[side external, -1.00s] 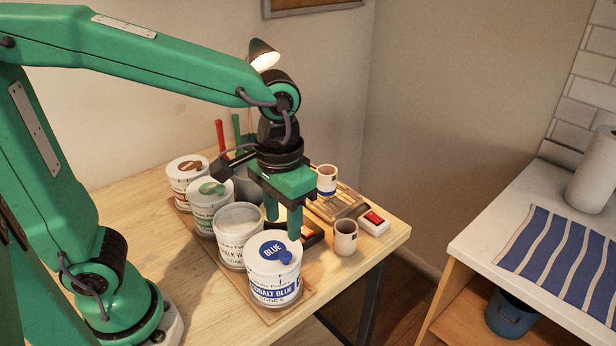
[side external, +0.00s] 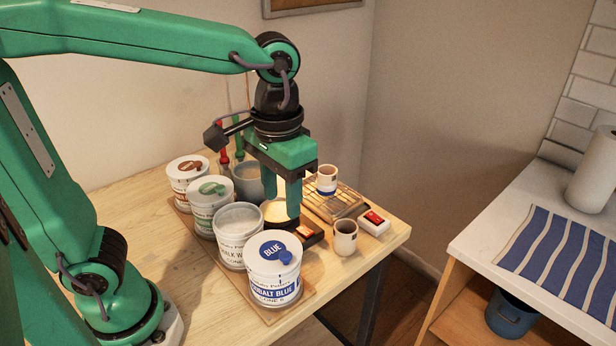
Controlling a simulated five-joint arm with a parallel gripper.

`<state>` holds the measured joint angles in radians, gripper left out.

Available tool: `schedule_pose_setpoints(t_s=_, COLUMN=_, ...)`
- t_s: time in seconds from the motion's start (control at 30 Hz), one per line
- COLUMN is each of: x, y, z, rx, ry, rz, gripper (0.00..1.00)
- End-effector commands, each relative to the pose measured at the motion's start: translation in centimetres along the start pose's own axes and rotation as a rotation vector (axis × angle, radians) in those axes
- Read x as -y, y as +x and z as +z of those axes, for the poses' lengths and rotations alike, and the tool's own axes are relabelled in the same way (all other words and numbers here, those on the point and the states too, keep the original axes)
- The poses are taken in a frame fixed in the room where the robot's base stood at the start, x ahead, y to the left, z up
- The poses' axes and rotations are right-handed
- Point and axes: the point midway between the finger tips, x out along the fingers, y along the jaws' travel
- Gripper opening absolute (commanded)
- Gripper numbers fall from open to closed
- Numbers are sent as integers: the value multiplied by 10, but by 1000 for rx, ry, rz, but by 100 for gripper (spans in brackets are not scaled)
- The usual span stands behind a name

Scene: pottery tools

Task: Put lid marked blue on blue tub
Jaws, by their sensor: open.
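The lid marked BLUE (side external: 273,246), white with a blue disc and a blue tab, sits on top of the blue tub (side external: 274,289) at the front end of the row. The tub is white with a Cobalt Blue label and stands upright. The lid looks level on the rim. My gripper (side external: 281,207) is open, pointing down, behind the tub and apart from the lid.
A chalk white tub (side external: 238,222), a green-marked tub (side external: 210,205) and a brown-marked tub (side external: 187,180) stand behind in the row on a board.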

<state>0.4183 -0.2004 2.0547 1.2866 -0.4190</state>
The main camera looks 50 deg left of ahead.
Motion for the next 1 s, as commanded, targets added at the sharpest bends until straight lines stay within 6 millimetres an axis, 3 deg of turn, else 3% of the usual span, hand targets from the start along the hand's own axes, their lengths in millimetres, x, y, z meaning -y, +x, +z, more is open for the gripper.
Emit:
schedule_pose_setpoints(t_s=0.27, x=13, y=-1, z=3, rx=-39, ry=-4, rz=16, gripper=42)
schedule_pose_setpoints(t_s=0.8, x=100, y=4, z=34, rx=-385, ry=-6, rz=35, gripper=42)
schedule_pose_setpoints(t_s=1.0, x=116, y=10, z=44, rx=-470, ry=-2, rz=8, gripper=42)
